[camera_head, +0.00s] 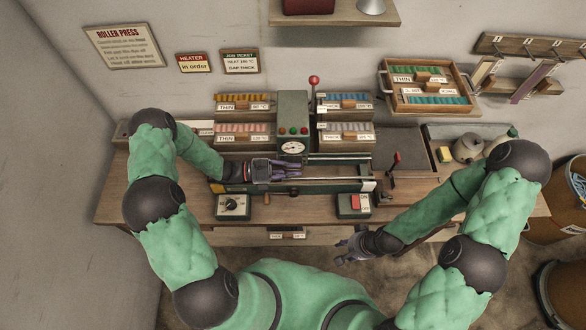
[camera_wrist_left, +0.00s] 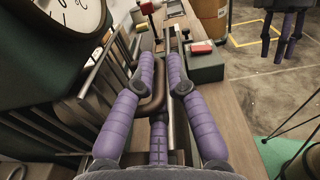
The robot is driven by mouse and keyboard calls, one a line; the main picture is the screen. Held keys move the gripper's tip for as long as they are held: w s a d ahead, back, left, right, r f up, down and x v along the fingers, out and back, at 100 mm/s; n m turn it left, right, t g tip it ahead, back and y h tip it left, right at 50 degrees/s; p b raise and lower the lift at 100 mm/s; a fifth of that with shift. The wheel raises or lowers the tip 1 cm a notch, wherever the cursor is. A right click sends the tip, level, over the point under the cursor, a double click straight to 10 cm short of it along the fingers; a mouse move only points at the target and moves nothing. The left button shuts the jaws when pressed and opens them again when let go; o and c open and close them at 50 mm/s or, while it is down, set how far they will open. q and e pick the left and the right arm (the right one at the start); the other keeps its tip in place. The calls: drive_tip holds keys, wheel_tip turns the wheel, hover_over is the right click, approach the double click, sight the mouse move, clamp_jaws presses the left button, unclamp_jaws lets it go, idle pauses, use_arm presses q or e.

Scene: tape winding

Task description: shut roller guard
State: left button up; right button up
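The roller press (camera_head: 292,125) stands on the bench with a round dial (camera_head: 292,148) on its green column. Long metal bars cross its front. My left gripper (camera_head: 293,172) is at the front of the press, just below the dial. In the left wrist view a brown U-shaped handle (camera_wrist_left: 152,98) and a metal bar (camera_wrist_left: 173,85) lie between its purple fingers (camera_wrist_left: 161,62). The fingers are apart, with gaps beside the handle; firm contact does not show. Which part is the roller guard is not clear. My right gripper (camera_head: 347,248) is open and empty in front of the bench.
A knob box (camera_head: 233,206) and a red-switch box (camera_head: 353,204) sit on the bench's front edge. A red-knobbed lever (camera_head: 314,95) rises beside the column. Labelled trays (camera_head: 245,103) flank it. Bins (camera_head: 562,215) stand at the right; floor before the bench is clear.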

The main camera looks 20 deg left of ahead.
use_arm(q)
drive_tip(key=shift+o, duration=0.8)
drive_tip(key=shift+s+a, duration=0.1)
drive_tip(key=shift+a, duration=0.35)
drive_tip(key=v, duration=1.1)
drive_tip(key=shift+s, duration=0.15)
